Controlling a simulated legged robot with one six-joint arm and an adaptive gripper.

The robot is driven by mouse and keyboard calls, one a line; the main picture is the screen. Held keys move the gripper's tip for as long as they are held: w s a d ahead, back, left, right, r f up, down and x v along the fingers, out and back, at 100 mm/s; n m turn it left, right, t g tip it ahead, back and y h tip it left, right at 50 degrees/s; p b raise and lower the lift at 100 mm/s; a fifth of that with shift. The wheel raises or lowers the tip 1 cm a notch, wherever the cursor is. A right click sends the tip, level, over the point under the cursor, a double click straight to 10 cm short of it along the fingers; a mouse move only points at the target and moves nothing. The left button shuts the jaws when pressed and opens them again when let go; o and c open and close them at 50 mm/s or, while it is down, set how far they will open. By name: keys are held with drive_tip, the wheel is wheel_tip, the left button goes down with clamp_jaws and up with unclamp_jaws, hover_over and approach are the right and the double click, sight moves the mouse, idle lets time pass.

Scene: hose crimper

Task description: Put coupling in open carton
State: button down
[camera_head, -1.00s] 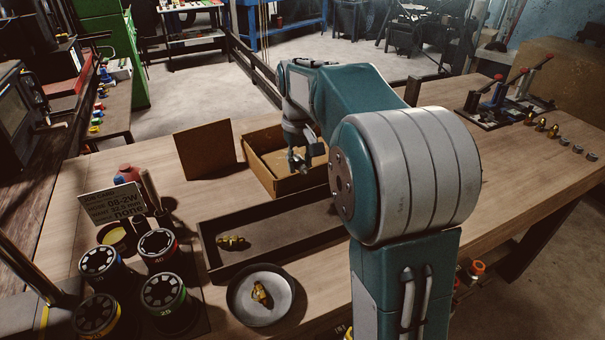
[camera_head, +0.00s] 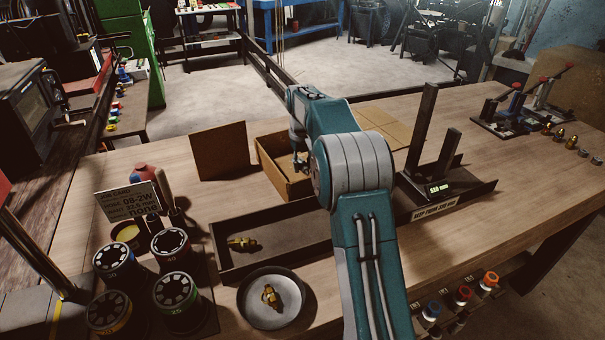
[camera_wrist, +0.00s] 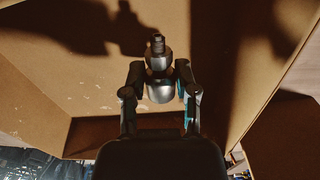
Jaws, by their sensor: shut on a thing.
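The coupling (camera_wrist: 159,62) is a metal fitting with a dark narrow end and a rounded silver body. It is between the two fingers of my gripper (camera_wrist: 160,78), which is shut on it. The open carton (camera_head: 297,187) stands on the bench in the head view, with my gripper (camera_head: 300,162) at its opening. Cardboard (camera_wrist: 50,85) fills most of the wrist view around the coupling. The coupling is too small and dark to make out in the head view. I cannot tell whether it touches the carton floor.
A brass fitting (camera_head: 243,244) lies in the long tray (camera_head: 312,255), another (camera_head: 270,296) in the round dish (camera_head: 255,318). Several die pots (camera_head: 170,252) stand at left. A raised cardboard panel (camera_head: 219,152) is left of the carton; a gauge stand (camera_head: 437,187) is right.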

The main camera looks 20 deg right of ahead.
drive_tip(key=shift+w+f, duration=0.3)
drive_tip(key=shift+f, duration=1.45)
drive_tip(key=shift+f, duration=0.1)
drive_tip(key=shift+c, duration=1.9)
unclamp_jaws()
